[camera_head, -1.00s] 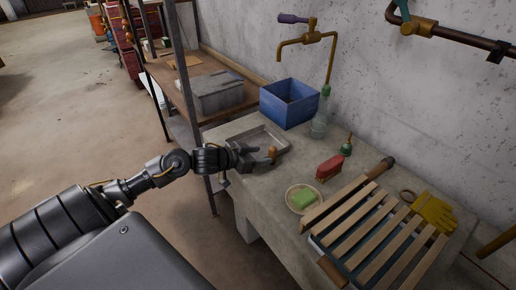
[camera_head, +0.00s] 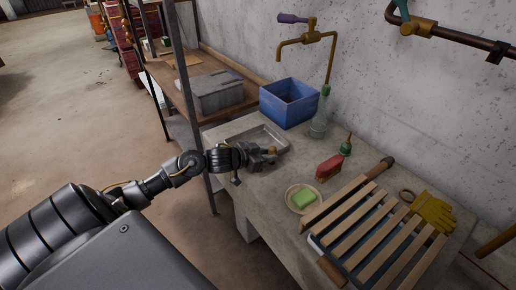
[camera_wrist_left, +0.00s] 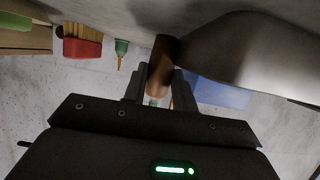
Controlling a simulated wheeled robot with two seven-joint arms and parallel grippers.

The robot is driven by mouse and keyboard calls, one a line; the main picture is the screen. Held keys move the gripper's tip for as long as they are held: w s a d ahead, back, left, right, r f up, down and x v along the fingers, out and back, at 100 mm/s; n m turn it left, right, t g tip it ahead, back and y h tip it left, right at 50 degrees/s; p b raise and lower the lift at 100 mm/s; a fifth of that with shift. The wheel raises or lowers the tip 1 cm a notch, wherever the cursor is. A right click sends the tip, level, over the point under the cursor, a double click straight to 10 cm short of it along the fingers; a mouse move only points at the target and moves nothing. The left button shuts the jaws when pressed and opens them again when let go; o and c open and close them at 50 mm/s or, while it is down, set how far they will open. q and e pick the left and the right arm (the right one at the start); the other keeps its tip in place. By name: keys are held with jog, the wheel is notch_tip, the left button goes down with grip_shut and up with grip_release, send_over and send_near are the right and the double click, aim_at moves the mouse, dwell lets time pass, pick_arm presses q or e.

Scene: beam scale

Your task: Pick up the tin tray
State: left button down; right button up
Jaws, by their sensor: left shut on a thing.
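The tin tray (camera_head: 262,133) is a shallow grey metal tray on the concrete counter, in front of the blue box. My left gripper (camera_head: 268,155) is at its near side, shut on the tray's brown handle. In the left wrist view, the brown handle sits between the fingers of the left gripper (camera_wrist_left: 160,85), and the grey tray (camera_wrist_left: 245,48) spreads to the upper right. My gripper hides part of the tray's near edge in the head view. I cannot tell whether the tray is clear of the counter. My right gripper is not in view.
A red brush (camera_head: 329,167), a dish with green soap (camera_head: 303,199) and a slatted wooden rack (camera_head: 365,225) lie to the right. A shelf post (camera_head: 183,90) stands left.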

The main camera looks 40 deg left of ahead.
pick_arm(q)
jog(key=shift+r, duration=0.1)
jog(key=shift+r, duration=0.45)
notch_tip(320, 180, up, 3)
jog(key=shift+a+f, duration=0.1)
jog(key=shift+f, duration=0.1)
jog(key=s+a+r, duration=0.8)
jog(key=s+r, duration=0.1)
jog(key=s, duration=0.2)
jog(key=shift+a+r, duration=0.2)
jog(key=shift+a, duration=0.05)
